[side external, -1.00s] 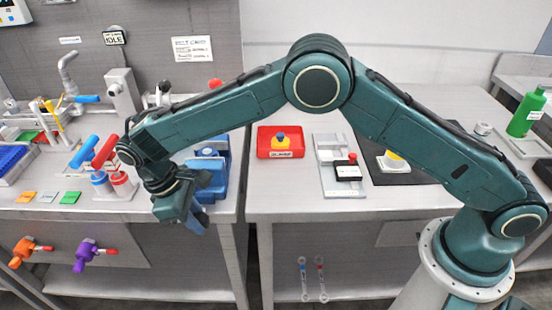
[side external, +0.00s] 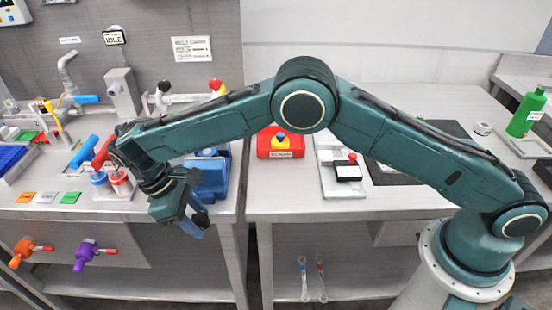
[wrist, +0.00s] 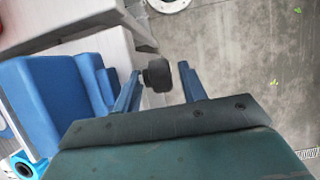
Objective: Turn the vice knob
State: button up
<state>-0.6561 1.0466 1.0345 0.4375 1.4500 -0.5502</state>
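The blue vice (side external: 211,178) stands at the right front corner of the left bench. In the wrist view its blue body (wrist: 48,95) fills the left side. A black knob (wrist: 157,75) shows between the fingertips of my gripper (wrist: 160,74), a little nearer the left finger. The fingers are open, with a visible gap on the right of the knob; I cannot tell whether the left finger touches it. In the side view my gripper (side external: 195,222) points down in front of the bench edge, with the dark knob (side external: 201,219) beside the fingers. My wrist hides part of the vice.
Red and blue handled valves (side external: 108,160) stand left of my wrist. Orange (side external: 28,252) and purple (side external: 92,253) valves stick out below the left bench. A gap separates the benches.

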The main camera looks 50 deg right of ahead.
aim_at(197, 216)
jog(key=shift+d+t, duration=0.15)
jog(key=shift+t, duration=0.15)
dwell(0.4)
jog(key=shift+s+t+y, duration=0.1)
jog(key=shift+t+y, duration=0.2)
jog(key=shift+y, duration=0.2)
jog(key=shift+s+r+t+y, duration=0.1)
jog(key=shift+s+t+y, duration=0.05)
jog(key=shift+t+y, duration=0.6)
jog(key=shift+t+y, duration=0.25)
jog(key=shift+y, duration=0.1)
notch_tip(197, 216, up, 14)
jog(key=s+d+r+m, duration=0.1)
jog(key=s+d+r, duration=0.1)
jog(key=d, duration=0.3)
jog(key=s+d+r+m+t, duration=0.1)
jog(key=s+d+r, duration=0.2)
jog(key=d+r, duration=0.2)
jog(key=s+d+r+m+t, duration=0.1)
jog(key=s+d+r, duration=0.1)
jog(key=d+r, duration=0.2)
jog(key=shift+s+d+m+y, duration=0.35)
jog(key=shift+d+m+y, duration=0.05)
jog(key=shift+d, duration=1)
jog(key=shift+r, duration=0.1)
